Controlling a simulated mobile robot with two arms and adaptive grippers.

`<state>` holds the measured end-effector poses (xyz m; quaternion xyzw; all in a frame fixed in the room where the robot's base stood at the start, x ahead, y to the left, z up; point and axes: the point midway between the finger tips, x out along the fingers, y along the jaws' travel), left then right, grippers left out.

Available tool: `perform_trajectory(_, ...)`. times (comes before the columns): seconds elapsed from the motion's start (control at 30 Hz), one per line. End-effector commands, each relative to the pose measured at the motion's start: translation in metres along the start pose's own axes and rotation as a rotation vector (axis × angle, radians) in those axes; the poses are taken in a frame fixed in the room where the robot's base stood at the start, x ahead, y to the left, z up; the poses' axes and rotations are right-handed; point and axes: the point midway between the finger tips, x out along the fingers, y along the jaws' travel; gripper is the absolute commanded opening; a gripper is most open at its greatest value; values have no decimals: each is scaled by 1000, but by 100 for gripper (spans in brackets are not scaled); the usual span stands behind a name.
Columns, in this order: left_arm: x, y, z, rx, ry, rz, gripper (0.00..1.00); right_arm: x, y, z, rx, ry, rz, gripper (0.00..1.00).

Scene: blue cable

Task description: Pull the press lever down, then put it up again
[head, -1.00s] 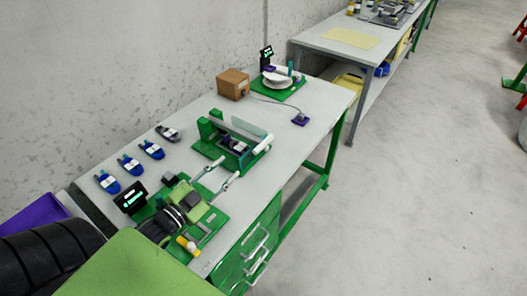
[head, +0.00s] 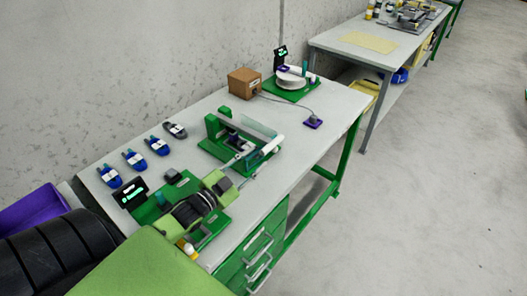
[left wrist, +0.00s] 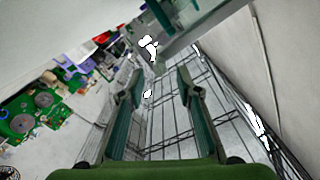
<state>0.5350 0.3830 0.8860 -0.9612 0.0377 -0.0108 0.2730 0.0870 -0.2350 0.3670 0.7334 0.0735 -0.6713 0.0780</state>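The press (head: 212,128) is a green frame with a clear shield, standing mid-table in the head view. A pale cylindrical bar (head: 271,146) at its right side looks like the lever's handle. My left gripper (head: 249,166) is low over the table, just in front of the press and close to the pale bar; I cannot tell whether it touches. In the left wrist view its two fingers (left wrist: 159,95) stand apart with nothing between them. My left arm hides part of the press's front. My right gripper is not in view.
Several blue-and-grey tools (head: 133,160) lie in a row on the left, near a black display (head: 131,195). A brown box (head: 244,82) and a green base with a white reel (head: 290,82) stand behind. A purple pad (head: 313,122) lies near the right edge.

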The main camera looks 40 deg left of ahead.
Motion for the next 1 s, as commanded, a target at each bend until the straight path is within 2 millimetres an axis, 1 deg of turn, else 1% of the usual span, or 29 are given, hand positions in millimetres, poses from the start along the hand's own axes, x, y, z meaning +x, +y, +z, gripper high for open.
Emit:
perform_trajectory(0.03,10,-1,-1,0,1,-1,32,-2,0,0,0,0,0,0)
perform_trajectory(0.1,22,-1,-1,0,1,-1,32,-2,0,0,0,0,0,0)
perform_trajectory(0.2,35,-1,0,0,1,-1,32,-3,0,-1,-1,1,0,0)
perform_trajectory(0.3,44,0,0,0,0,0,32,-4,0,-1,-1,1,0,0)
perform_trajectory(0.47,51,0,0,0,-1,1,32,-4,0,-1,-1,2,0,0)
perform_trajectory(0.73,52,1,0,0,-1,1,32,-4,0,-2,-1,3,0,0)
perform_trajectory(0.77,52,1,0,0,-1,1,24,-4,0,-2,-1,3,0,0)
perform_trajectory(0.8,52,1,0,0,-1,1,14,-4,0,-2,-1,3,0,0)
perform_trajectory(0.83,52,1,0,0,-1,1,6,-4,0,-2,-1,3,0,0)
perform_trajectory(0.87,52,1,0,0,-1,1,0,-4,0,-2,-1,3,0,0)
perform_trajectory(1.0,52,1,0,-1,-1,1,0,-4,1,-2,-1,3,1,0)
